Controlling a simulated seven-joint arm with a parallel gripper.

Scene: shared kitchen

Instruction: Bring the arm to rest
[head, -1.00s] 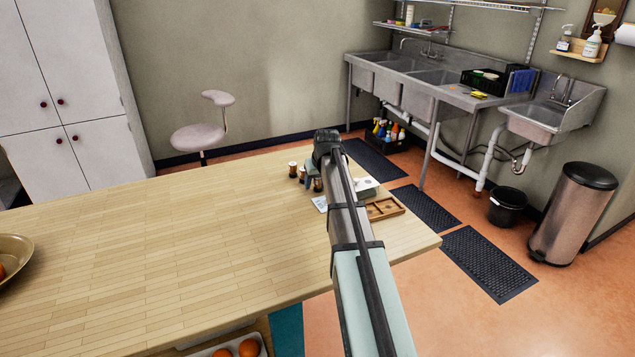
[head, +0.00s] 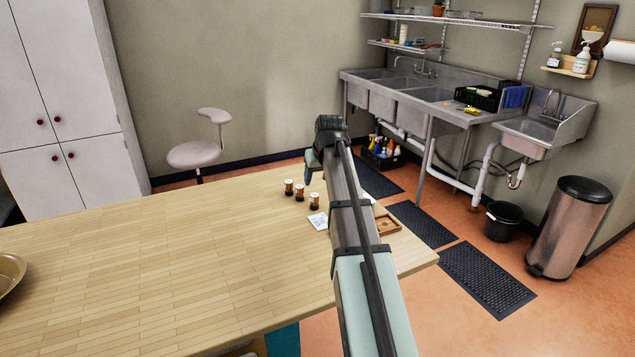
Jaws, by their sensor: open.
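My arm reaches from the bottom of the head view up over the right part of the wooden table (head: 150,270). My gripper (head: 309,175) is at its far end, partly hidden behind the wrist, and hangs past the small bottles. It is open, and I see nothing held in it. The fingertips are small and hard to make out.
Three small brown bottles (head: 300,192) stand near the table's far edge, beside a white card (head: 318,221). A wooden tray (head: 388,225) lies right of my arm. A brass bowl (head: 10,270) sits at left. The table's middle is clear. Sinks (head: 430,95) stand beyond.

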